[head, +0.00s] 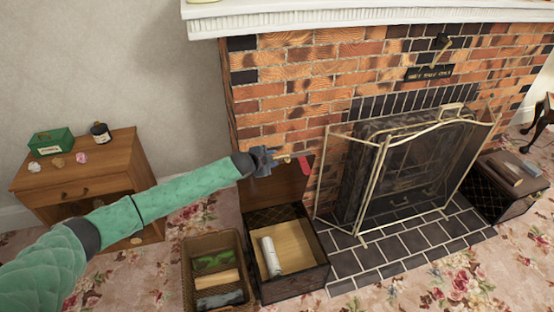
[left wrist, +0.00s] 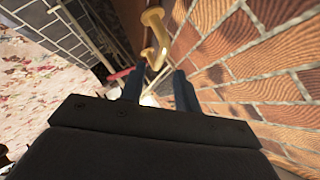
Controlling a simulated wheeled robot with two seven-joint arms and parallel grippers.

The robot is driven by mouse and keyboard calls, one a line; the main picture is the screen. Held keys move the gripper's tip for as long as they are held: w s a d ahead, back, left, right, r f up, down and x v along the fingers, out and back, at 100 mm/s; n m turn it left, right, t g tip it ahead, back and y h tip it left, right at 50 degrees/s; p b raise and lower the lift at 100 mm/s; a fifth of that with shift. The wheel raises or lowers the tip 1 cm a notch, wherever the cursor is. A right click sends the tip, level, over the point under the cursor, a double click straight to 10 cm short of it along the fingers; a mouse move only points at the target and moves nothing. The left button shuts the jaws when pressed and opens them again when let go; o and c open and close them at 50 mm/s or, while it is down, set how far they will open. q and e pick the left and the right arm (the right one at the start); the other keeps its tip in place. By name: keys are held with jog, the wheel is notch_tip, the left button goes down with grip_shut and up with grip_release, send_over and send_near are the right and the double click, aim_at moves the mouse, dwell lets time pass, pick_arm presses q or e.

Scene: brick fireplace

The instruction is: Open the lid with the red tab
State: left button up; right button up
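A dark box (head: 290,278) stands on the floor left of the hearth, its inside showing. Its brown lid (head: 283,190) is raised, standing up near the brick wall. The red tab (head: 304,165) is at the lid's upper right; a red strip also shows in the left wrist view (left wrist: 120,73). My left gripper (head: 277,158) is at the lid's top edge, left of the tab. Its two fingers (left wrist: 158,90) are apart with a gap between them. A brass piece (left wrist: 154,38) shows just beyond the fingertips; I cannot tell whether they touch it. My right gripper is out of view.
A wicker basket (head: 243,240) stands beside the box, left. A brass fire screen (head: 380,190) stands on the dark tiled hearth (head: 350,265) to the right. Another dark box (head: 495,207) is farther right. A wooden cabinet (head: 85,187) stands at left. The brick wall (head: 280,100) is close behind my gripper.

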pick_arm(q)
jog(key=shift+v, duration=1.15)
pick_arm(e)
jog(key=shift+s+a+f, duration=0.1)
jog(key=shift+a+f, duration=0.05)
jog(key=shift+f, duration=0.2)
